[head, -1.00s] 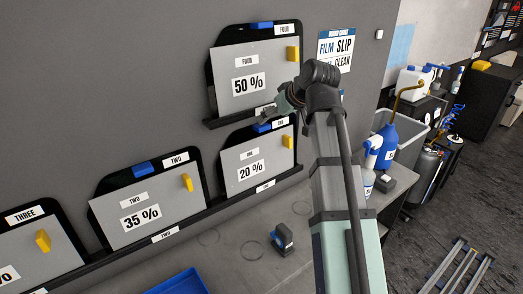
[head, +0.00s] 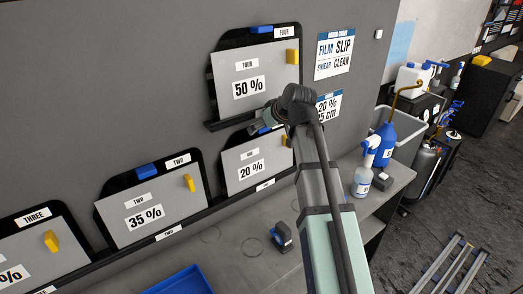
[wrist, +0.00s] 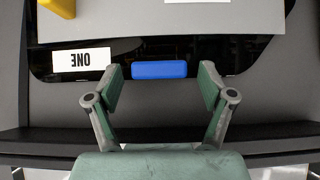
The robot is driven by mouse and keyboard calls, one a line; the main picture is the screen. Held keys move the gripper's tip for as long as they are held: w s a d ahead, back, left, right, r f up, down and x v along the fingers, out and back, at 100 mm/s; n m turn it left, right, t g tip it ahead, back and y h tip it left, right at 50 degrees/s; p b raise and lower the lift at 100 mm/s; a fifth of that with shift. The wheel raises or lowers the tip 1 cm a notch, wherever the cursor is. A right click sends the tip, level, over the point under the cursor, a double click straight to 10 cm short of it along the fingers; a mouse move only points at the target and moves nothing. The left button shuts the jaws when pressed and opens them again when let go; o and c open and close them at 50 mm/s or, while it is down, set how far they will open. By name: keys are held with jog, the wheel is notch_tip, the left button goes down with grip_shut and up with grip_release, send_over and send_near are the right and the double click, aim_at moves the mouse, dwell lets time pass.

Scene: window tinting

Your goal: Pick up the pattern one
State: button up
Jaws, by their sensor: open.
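Pattern one (head: 243,172) is a grey sheet marked "ONE" and "20 %" on a black backing board, leaning on the wall rack below pattern four. A blue block (wrist: 160,69) sits at its top edge; in the wrist view the "ONE" label (wrist: 81,60) appears upside down beside it. My gripper (wrist: 161,76) is open, with one finger on each side of the blue block and small gaps visible. In the head view my gripper (head: 264,119) is at the top of pattern one, and my arm hides part of its right side and top label.
Pattern four (head: 255,75) hangs just above. Pattern two (head: 147,210) and pattern three (head: 30,250) stand to the left. The bench below holds a blue tray (head: 182,283), a small dark device (head: 282,236) and a spray bottle (head: 364,178) at right.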

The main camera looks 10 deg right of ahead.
jog(key=shift+w+f, duration=0.1)
jog(key=shift+f, duration=0.05)
grip_shut()
dwell(0.4)
